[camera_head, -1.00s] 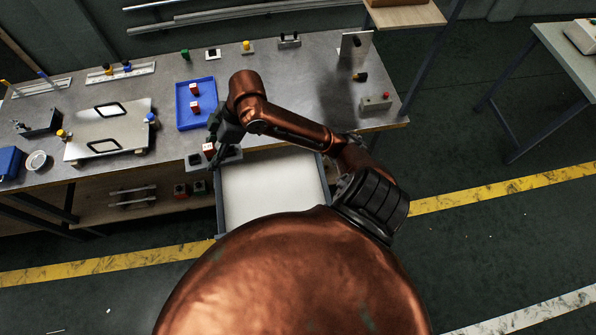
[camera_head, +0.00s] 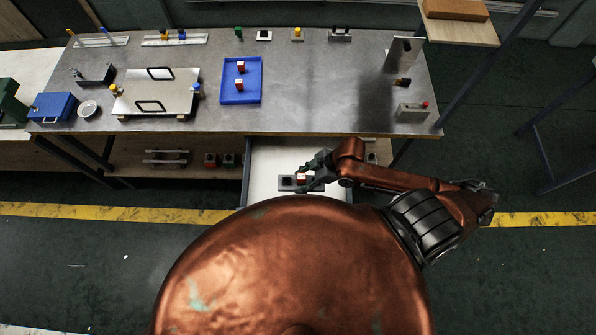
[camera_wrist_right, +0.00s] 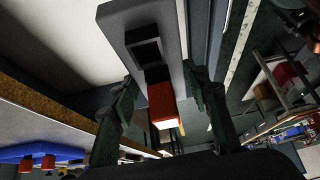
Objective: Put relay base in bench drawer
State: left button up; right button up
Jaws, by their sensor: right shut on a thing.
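The relay base, a grey plate (camera_head: 287,183) with a dark square socket, carries a red-and-white block (camera_head: 302,179). It is over the open bench drawer (camera_head: 270,160), near the drawer's front; I cannot tell whether it touches the pale drawer floor. In the right wrist view the relay base (camera_wrist_right: 172,22) lies between the fingers, with the red-and-white block (camera_wrist_right: 161,103) near them. My right gripper (camera_head: 314,176) reaches in from the right and is shut on the relay base; it also shows in the wrist view (camera_wrist_right: 165,110). My left gripper is not in view.
The bench top (camera_head: 320,90) is behind the drawer. A blue tray (camera_head: 241,97) holds two red-and-white blocks. A metal plate with handles (camera_head: 157,90) lies to the left. A lower shelf (camera_head: 190,176) holds several small parts. The drawer floor left of the base is clear.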

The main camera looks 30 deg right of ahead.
jog(key=shift+s+f, duration=0.65)
jog(key=shift+s, duration=0.2)
jog(key=w+f, duration=0.4)
jog(key=w, duration=0.4)
send_over(285, 173)
jog(key=s+d, duration=0.2)
jog(key=f, duration=0.5)
jog(key=shift+w+f, duration=0.15)
jog(key=shift+w, duration=0.1)
jog(key=shift+w+f, duration=0.2)
jog(key=shift+f, duration=0.05)
jog(key=shift+w+f, duration=0.1)
jog(key=shift+f, duration=1.5)
jog(key=o, duration=1.3)
jog(key=shift+f, duration=0.15)
jog(key=v, duration=1.2)
